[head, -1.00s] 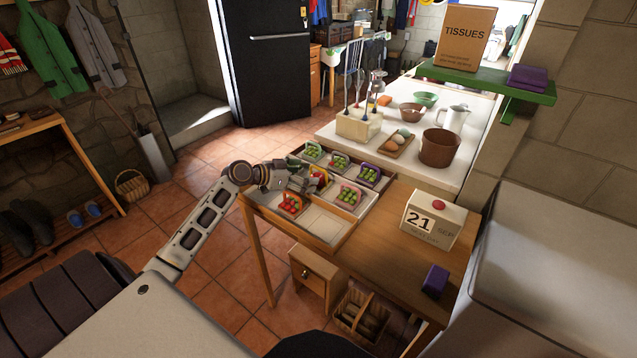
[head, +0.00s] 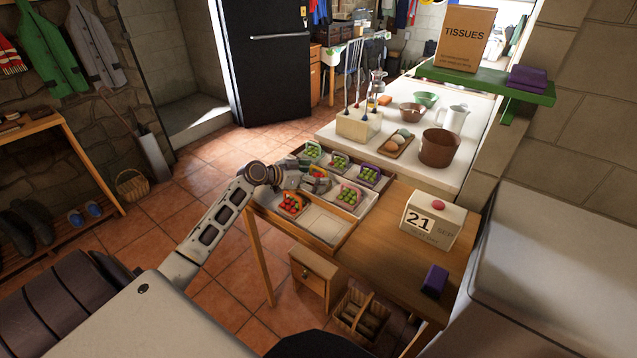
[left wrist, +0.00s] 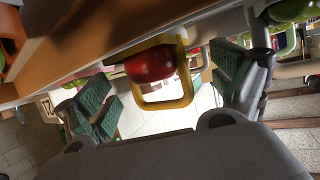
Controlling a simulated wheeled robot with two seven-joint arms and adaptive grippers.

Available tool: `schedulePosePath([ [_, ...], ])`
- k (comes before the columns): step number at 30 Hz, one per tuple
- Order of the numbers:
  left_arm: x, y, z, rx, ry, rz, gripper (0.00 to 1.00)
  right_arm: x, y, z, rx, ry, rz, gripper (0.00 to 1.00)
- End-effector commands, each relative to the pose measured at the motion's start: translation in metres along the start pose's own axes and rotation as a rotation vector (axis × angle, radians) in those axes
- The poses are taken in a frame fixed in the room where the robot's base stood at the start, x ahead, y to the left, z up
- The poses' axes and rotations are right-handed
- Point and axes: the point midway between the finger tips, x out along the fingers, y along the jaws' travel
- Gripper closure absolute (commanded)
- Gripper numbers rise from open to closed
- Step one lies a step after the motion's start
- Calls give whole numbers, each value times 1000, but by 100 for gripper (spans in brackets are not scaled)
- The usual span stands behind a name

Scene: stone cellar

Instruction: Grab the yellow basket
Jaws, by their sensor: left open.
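The yellow basket (left wrist: 187,82) shows in the left wrist view as a yellow frame around a round red item. It lies between the two green-padded fingers of my left gripper (left wrist: 163,80), with a gap visible on each side. In the head view my left gripper (head: 317,183) is over the divided tray (head: 322,224) and mostly hides the yellow basket. The gripper is open. My right gripper is not in view.
A calendar block (head: 430,222) stands right of the tray. The front tray compartment is empty.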

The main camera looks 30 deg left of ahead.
Motion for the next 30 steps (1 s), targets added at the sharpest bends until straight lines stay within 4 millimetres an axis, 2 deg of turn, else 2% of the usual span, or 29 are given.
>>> schedulePosePath([
  [6, 12, 0, -1, 1, 1, 0, 6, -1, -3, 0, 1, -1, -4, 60],
  [13, 14, 0, 0, 1, -1, 0, 6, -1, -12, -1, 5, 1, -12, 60],
  [21, 13, 0, 0, 1, 0, 0, 6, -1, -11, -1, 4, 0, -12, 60],
  [30, 13, 0, 0, 1, -1, 0, 43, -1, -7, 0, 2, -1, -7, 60],
])
